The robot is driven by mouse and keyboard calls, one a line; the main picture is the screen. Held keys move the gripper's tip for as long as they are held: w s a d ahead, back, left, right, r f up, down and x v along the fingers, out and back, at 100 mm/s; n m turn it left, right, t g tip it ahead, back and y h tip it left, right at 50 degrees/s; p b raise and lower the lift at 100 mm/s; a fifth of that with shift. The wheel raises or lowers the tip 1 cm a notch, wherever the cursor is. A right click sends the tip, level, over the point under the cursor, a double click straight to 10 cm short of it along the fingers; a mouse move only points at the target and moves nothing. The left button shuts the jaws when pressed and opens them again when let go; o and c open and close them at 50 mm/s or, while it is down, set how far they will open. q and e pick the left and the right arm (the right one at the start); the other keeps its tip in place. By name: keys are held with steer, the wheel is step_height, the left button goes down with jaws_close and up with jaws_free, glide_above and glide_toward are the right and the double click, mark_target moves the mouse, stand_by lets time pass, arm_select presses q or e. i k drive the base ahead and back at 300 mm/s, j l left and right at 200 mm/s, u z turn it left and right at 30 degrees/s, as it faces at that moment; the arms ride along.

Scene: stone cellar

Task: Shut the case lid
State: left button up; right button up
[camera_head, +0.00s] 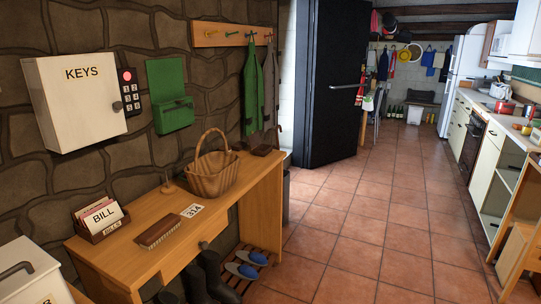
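I cannot make out a case with an open lid in this view. A white box (30,272) with a dark handle on top is cut off at the lower left corner; its top looks closed, and only the end of its lettering shows. A white cabinet marked KEYS (85,105) hangs on the stone wall, its front closed. Neither of my grippers shows.
A wooden desk (215,225) along the left wall bears a wicker basket (213,172), a brush (158,233) and a bill holder (101,221). Blue slippers (242,270) and boots are below. A dark door (338,90) stands open. The tiled floor (365,225) is clear towards the kitchen.

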mark_target(255, 140)
steer(key=i+l+u, duration=0.1)
steer(key=i+u, duration=0.2)
steer(key=i, duration=0.7)
steer(key=i+l+u, duration=0.25)
steer(key=u, duration=0.25)
steer(key=i+l+u, duration=0.2)
steer(key=u, duration=0.25)
steer(key=l, duration=0.1)
